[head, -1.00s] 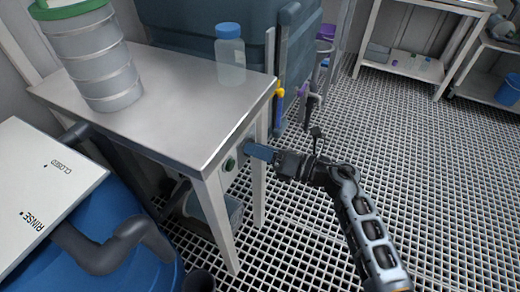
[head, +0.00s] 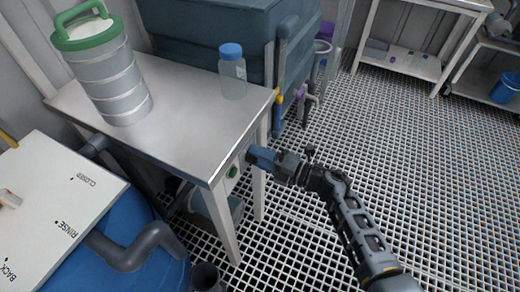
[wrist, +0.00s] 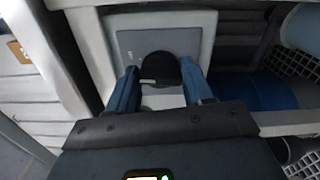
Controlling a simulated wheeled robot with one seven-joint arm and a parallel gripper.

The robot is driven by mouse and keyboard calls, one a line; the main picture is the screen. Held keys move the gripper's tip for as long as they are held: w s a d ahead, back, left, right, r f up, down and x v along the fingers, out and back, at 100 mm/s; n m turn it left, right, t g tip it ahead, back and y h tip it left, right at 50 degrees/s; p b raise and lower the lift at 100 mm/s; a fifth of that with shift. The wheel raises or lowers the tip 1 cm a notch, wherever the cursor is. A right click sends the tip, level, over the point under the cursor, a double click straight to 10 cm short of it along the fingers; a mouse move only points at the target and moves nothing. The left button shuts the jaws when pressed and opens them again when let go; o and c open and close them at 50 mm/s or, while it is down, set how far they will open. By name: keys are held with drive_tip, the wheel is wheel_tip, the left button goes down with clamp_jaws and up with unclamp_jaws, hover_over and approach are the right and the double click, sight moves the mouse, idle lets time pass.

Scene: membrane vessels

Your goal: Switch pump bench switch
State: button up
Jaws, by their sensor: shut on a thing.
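The pump bench (head: 185,90) is a steel-topped table at the left of the head view. A grey switch panel (wrist: 185,40) is fixed under its top and fills the upper middle of the wrist view. A round black switch knob (wrist: 160,69) stands out from that panel. My gripper (head: 252,155) is at the bench's right end in the head view. In the wrist view its two blue fingers (wrist: 162,88) are on either side of the knob, shut on it. The fingers hide most of the panel in the head view. A green round button (head: 232,171) shows on the bench front.
A green-lidded ringed canister (head: 105,75) and a blue-capped bottle (head: 232,75) stand on the bench. A yellow-handled valve (head: 277,97) and a purple-handled valve (head: 301,93) are close behind my gripper. A blue drum (head: 140,225) is at lower left. Open grating floor (head: 420,150) lies to the right.

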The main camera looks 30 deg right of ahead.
drive_tip(key=shift+m+p, duration=1.45)
drive_tip(key=shift+m, duration=0.85)
drive_tip(key=o, duration=1)
drive_tip(key=shift+v, duration=3.95)
